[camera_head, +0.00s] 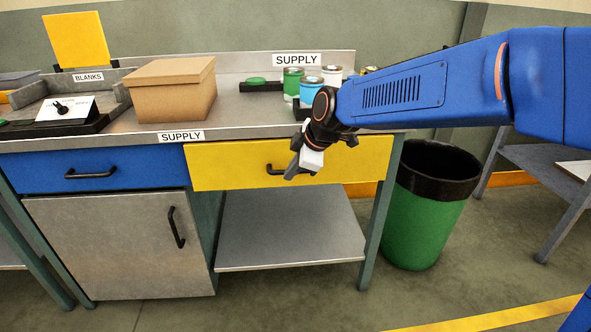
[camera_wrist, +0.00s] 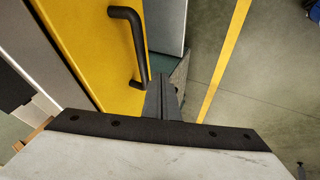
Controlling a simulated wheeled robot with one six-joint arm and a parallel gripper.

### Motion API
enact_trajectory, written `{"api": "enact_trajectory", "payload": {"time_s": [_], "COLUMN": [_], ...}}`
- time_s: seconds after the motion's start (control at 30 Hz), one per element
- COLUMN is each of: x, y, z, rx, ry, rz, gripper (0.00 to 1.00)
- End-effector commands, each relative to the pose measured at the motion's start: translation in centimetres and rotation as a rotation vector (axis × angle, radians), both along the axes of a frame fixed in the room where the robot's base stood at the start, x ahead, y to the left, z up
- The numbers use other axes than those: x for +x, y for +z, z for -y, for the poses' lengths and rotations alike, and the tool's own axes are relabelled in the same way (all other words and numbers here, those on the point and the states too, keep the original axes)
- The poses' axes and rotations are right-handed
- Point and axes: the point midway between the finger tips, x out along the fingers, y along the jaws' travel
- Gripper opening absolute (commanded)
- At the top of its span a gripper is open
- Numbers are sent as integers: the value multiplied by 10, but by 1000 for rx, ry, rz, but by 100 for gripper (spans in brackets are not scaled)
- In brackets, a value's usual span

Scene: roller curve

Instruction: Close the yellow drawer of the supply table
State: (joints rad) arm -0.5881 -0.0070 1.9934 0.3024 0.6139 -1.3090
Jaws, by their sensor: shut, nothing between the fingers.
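The supply table (camera_head: 170,138) has a yellow drawer (camera_head: 228,170) on its right side, below the grey top. In the head view the yellow front looks near the table edge; I cannot tell how far it stands out. Its black handle (camera_head: 276,170) is partly hidden by my gripper (camera_head: 291,175), which is in front of the drawer. In the wrist view the yellow front (camera_wrist: 90,50) and handle (camera_wrist: 130,40) are at upper left. My gripper's fingers (camera_wrist: 163,95) are together and empty, beside the handle's lower end; I cannot tell whether they touch it.
A blue drawer (camera_head: 110,168) and a grey cabinet door (camera_head: 115,245) are to the left. A cardboard box (camera_head: 172,92) and several cans (camera_head: 292,83) stand on the top. A green bin (camera_head: 420,220) stands to the right. Open floor lies in front.

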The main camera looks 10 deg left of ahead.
Motion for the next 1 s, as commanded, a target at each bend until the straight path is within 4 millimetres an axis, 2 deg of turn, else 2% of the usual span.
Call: {"api": "enact_trajectory", "payload": {"time_s": [0.2,0.7,1.0], "x": [16,21,55], "y": [-3,-4,-3], "z": [-4,-5,-13], "rx": [-1,0,0], "ry": [2,1,0], "rz": [1,0,0], "gripper": [0,0,0]}}
